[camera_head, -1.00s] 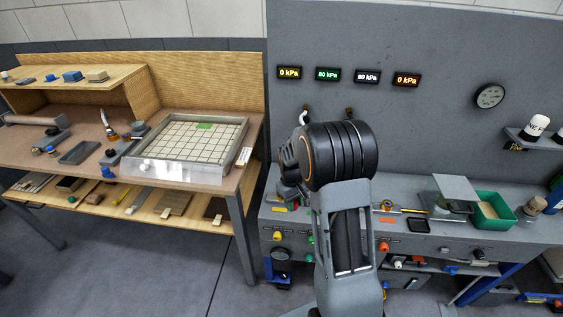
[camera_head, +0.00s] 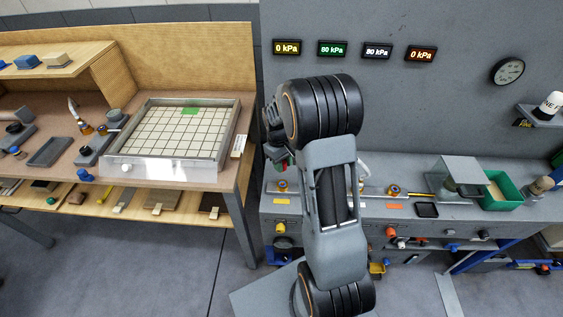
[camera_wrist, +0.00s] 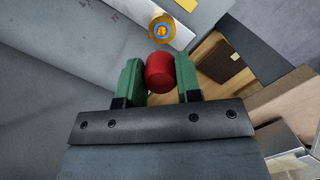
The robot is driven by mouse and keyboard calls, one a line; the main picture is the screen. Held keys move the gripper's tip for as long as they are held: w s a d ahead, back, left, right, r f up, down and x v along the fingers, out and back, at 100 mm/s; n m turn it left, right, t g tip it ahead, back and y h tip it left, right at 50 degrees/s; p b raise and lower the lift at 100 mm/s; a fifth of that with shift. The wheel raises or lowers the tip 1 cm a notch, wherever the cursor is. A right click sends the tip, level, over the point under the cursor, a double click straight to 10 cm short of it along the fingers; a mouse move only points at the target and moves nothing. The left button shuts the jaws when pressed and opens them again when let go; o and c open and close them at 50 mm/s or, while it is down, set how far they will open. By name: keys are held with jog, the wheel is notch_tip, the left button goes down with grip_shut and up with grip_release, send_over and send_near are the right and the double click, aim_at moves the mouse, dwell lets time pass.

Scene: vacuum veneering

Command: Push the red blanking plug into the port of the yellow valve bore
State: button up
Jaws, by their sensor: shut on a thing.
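My gripper (camera_wrist: 160,80) is shut on the red blanking plug (camera_wrist: 160,72), which sits between its two green fingers in the wrist view. The plug's rounded red end shows beyond the fingers. The yellow valve bore (camera_wrist: 152,25) lies just past the plug at the top of the wrist view, a round yellow rim with a blue and orange centre. The plug appears apart from it; the depth between them is hard to judge. In the head view the bore (camera_head: 282,186) stands on the grey bench by a yellow tag, below my gripper, which is mostly hidden by my arm.
A second, similar bore (camera_head: 393,190) stands farther right by an orange tag. A green tray (camera_head: 503,192) is at the bench's right. A wooden table with a gridded tray (camera_head: 225,150) stands left, with a gap between it and the bench.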

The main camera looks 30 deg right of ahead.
jog(key=shift+s, duration=0.1)
jog(key=shift+f+b, duration=2)
jog(key=shift+f, duration=0.95)
jog(key=shift+f+b, duration=0.9)
jog(key=shift+f, duration=0.55)
jog(key=o, duration=1.1)
jog(key=shift+r, duration=0.1)
jog(key=r, duration=0.4)
jog(key=w+r, duration=0.1)
jog(key=r, duration=0.4)
jog(key=w+r, duration=0.1)
jog(key=r, duration=0.3)
jog(key=shift+a+r, duration=0.25)
jog(key=shift+r, duration=0.05)
